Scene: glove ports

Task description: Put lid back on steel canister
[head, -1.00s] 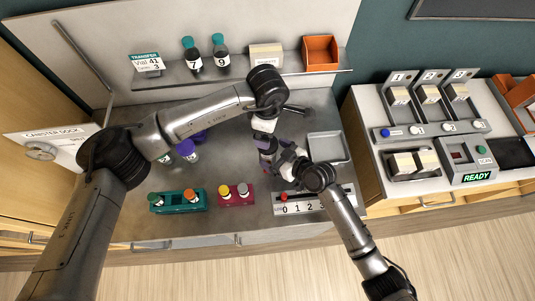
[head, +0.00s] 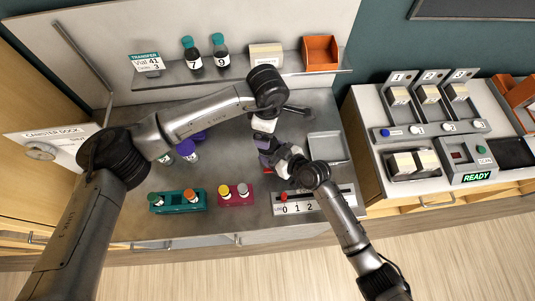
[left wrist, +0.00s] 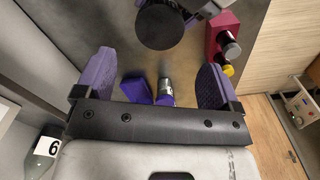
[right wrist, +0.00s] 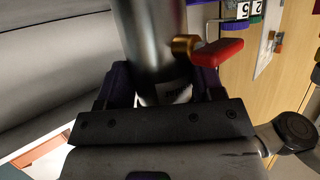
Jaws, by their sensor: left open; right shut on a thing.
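My right gripper (right wrist: 155,85) is shut on the steel canister (right wrist: 152,35), a shiny cylinder with a brass fitting and red tap handle (right wrist: 218,52). In the head view my right gripper (head: 274,160) largely hides the canister. My left gripper (left wrist: 152,80) is open and empty, pointing down close to the right gripper. A dark round disc (left wrist: 160,25) shows just beyond its fingers; I cannot tell whether it is the canister's top. A purple object (head: 200,135) lies on the bench left of the grippers; I cannot tell whether it is the lid.
A teal rack (head: 178,203) and a magenta rack (head: 235,195) hold vials at the front. A grey tray (head: 329,148) and a numbered slider panel (head: 305,206) are at right. The shelf (head: 230,78) runs behind.

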